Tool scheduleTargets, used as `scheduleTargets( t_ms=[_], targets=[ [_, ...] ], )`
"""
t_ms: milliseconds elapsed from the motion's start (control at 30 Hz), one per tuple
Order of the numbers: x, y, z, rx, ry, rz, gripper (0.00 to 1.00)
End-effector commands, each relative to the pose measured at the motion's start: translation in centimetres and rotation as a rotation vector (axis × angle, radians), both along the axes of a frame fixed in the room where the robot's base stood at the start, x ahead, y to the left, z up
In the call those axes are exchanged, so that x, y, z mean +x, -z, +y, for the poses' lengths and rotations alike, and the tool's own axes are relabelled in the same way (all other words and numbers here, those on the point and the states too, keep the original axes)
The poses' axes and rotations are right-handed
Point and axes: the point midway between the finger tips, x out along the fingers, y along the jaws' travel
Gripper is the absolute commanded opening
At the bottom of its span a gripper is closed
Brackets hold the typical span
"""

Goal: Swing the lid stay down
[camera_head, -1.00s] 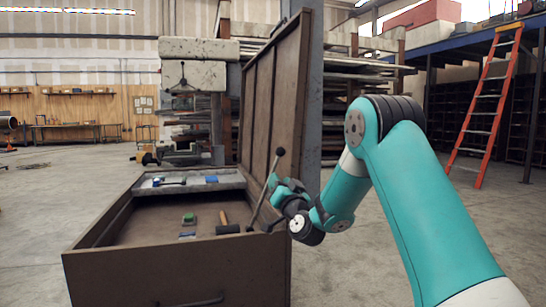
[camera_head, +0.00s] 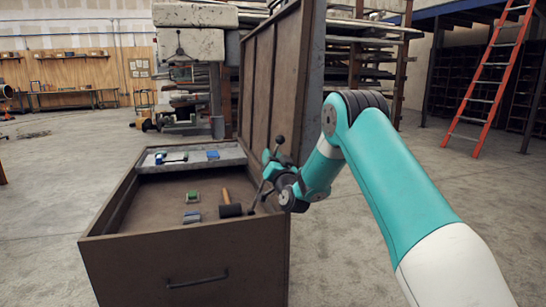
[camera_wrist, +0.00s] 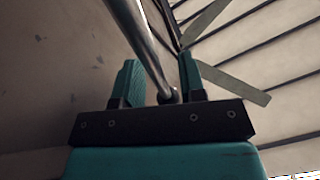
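The lid stay (camera_head: 274,157) is a thin metal rod with a dark ball at its top. It stands tilted at the right side of the open chest (camera_head: 185,255), its ball leaning toward the raised lid (camera_head: 272,85). My gripper (camera_head: 266,170) is at the rod, a little below the ball. In the wrist view, the rod (camera_wrist: 143,35) passes between the two teal fingers of my gripper (camera_wrist: 161,80). The fingers stand apart, and slim gaps show beside the rod. The rod's lower part is partly hidden by my gripper in the head view.
A hammer (camera_head: 229,208), small boxes (camera_head: 192,215) and a tray (camera_head: 190,158) with small items are inside the chest. The raised lid stands close behind my gripper. An orange ladder (camera_head: 485,85) is far right.

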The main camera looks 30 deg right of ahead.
Motion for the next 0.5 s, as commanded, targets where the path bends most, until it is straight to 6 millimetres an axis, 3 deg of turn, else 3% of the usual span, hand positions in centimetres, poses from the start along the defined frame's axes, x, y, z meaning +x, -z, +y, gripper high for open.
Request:
scheduleTargets(
  t_ms=[67,200,500],
  targets=[
    [-0.01,0.00,0.01,0.000,0.000,0.000,0.33],
    [-0.01,-0.01,0.01,0.000,0.000,0.000,0.01],
    [0.02,-0.07,0.17,-0.007,-0.001,0.001,0.00]
  ],
)
